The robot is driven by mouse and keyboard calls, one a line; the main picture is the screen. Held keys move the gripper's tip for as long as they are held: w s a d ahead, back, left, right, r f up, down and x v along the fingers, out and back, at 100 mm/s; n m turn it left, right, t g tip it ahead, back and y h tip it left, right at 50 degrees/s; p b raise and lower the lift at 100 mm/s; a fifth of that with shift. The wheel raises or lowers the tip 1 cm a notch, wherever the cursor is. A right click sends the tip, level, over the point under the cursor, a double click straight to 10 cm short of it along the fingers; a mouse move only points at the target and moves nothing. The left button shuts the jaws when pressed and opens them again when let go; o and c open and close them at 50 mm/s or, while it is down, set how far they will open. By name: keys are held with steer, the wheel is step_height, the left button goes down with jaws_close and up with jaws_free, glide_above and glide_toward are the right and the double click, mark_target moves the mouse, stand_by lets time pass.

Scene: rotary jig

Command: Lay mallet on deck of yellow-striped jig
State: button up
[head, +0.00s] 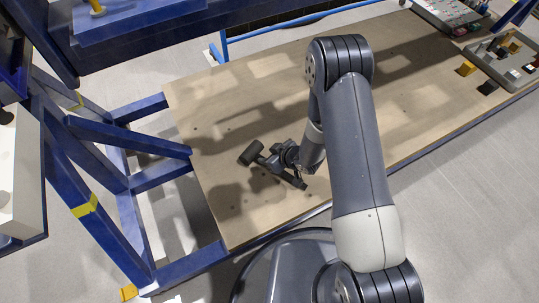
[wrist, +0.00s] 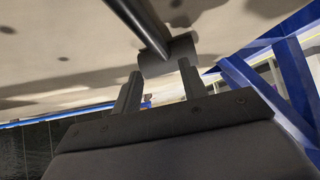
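The dark mallet (head: 251,152) is at the left part of the wooden tabletop, its handle running toward the lower right past my gripper. In the wrist view, the mallet head (wrist: 168,56) is just beyond my two fingertips and the handle slants to the upper left. My gripper (head: 270,161) is beside the mallet head; in the wrist view my gripper (wrist: 160,68) has its fingers apart with a gap between them. I cannot tell whether they touch the mallet. A blue jig frame with yellow bands (head: 84,208) stands at the left; which surface is its deck is unclear.
The wooden tabletop (head: 225,205) is mostly bare around the mallet. A grey tray with small blocks (head: 505,68) is at the far right. A blue plate (head: 135,22) on blue beams is at the upper left. A white block (head: 22,185) is at the left edge.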

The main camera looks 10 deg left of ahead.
steer(key=shift+r, duration=0.25)
steer(key=p+v, duration=0.3)
steer(key=v, duration=0.8)
steer(key=shift+s+d+r+p, duration=0.2)
steer(key=shift+s+d+p, duration=0.05)
steer(key=shift+d+p, duration=0.05)
